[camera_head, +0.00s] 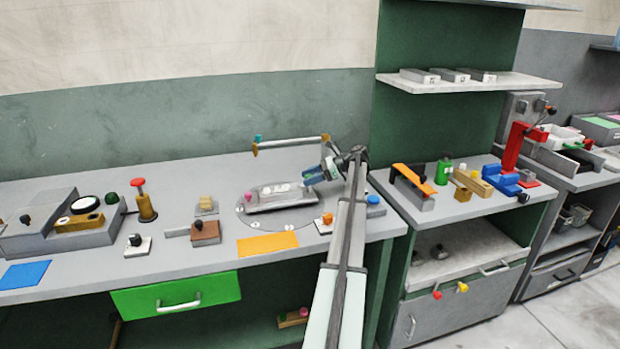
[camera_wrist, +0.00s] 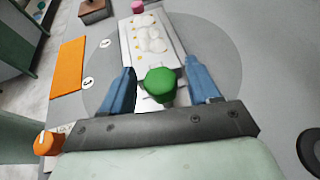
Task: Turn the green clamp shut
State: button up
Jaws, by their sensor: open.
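The green clamp (camera_wrist: 160,87) shows as a rounded green knob at the near end of a pale tray (camera_wrist: 139,38). My gripper (camera_wrist: 160,67) is open, with one blue finger on each side of the knob; I cannot tell whether either finger touches it. In the head view my gripper (camera_head: 318,172) is over the right end of the tray (camera_head: 262,204), and it hides the green clamp there. A pink knob (camera_wrist: 138,6) is at the tray's far end, and it also shows in the head view (camera_head: 245,205). The clamp's turn position cannot be told.
The tray sits on a round grey disc (camera_head: 245,222) with marks. An orange mat (camera_head: 267,243) lies in front, and an orange-knobbed block (camera_head: 327,217) stands near the disc. A raised bar (camera_head: 292,143) stands behind. A brown block (camera_head: 205,232) is to the left.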

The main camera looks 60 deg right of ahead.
jog(key=v, duration=1.3)
jog(key=shift+s+d+r, duration=0.2)
jog(key=shift+s+r, duration=0.05)
jog(key=shift+s, duration=0.05)
